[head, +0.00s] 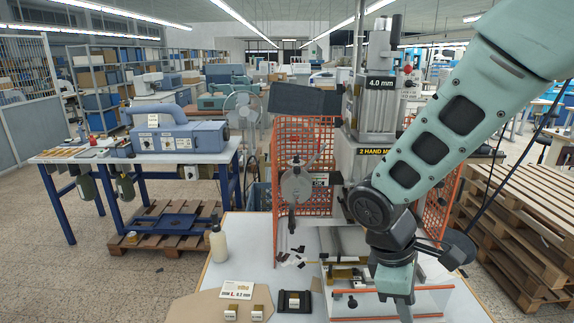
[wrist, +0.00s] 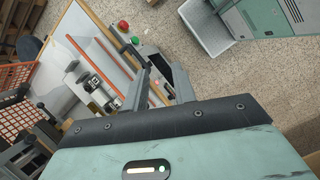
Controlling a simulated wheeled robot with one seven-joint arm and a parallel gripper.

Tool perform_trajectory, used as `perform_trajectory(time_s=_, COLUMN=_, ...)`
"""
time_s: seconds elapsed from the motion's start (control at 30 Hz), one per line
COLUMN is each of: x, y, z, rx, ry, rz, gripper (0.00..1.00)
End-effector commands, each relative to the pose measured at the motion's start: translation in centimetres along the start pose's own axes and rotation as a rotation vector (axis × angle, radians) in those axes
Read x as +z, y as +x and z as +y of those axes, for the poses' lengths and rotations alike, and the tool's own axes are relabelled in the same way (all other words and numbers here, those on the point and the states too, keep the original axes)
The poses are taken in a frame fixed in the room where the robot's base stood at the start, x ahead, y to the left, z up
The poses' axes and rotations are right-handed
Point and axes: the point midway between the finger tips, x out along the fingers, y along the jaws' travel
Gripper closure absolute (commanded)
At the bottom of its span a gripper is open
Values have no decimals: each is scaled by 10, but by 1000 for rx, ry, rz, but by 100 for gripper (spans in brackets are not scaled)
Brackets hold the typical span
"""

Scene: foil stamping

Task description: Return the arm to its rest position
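My arm (head: 440,135) reaches down from the upper right in the head view, in front of the stamping machine. My gripper (wrist: 160,72) shows in the wrist view with its two grey fingers apart and nothing between them. In the head view the wrist end (head: 395,278) hangs over the front right of the worktable, near the clear orange-edged guard; the fingertips are not clear there. The stamping machine (head: 380,105) stands behind the arm and is partly hidden by it.
The worktable (head: 235,265) holds a bottle (head: 218,243), a label card (head: 237,290), small blocks (head: 257,312) and a black holder (head: 294,301). Orange mesh guards (head: 290,150) flank the machine. Wooden pallets (head: 520,215) are stacked at right. Red and green buttons (wrist: 135,40) show near the fingers.

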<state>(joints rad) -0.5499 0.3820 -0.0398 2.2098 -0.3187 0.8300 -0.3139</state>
Motion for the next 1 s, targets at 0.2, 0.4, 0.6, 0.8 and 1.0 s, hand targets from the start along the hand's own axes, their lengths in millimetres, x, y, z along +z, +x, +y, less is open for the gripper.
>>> perform_trajectory(time_s=0.2, x=54, y=2, z=24, rx=-93, ry=484, rz=228, gripper=73)
perform_trajectory(time_s=0.4, x=83, y=3, z=35, rx=-121, ry=751, rz=342, gripper=73)
perform_trajectory(time_s=0.6, x=107, y=3, z=43, rx=-131, ry=968, rz=428, gripper=73)
perform_trajectory(time_s=0.8, x=111, y=13, z=40, rx=-138, ry=1074, rz=478, gripper=73)
perform_trajectory(time_s=1.0, x=86, y=24, z=20, rx=-151, ry=993, rz=471, gripper=73)
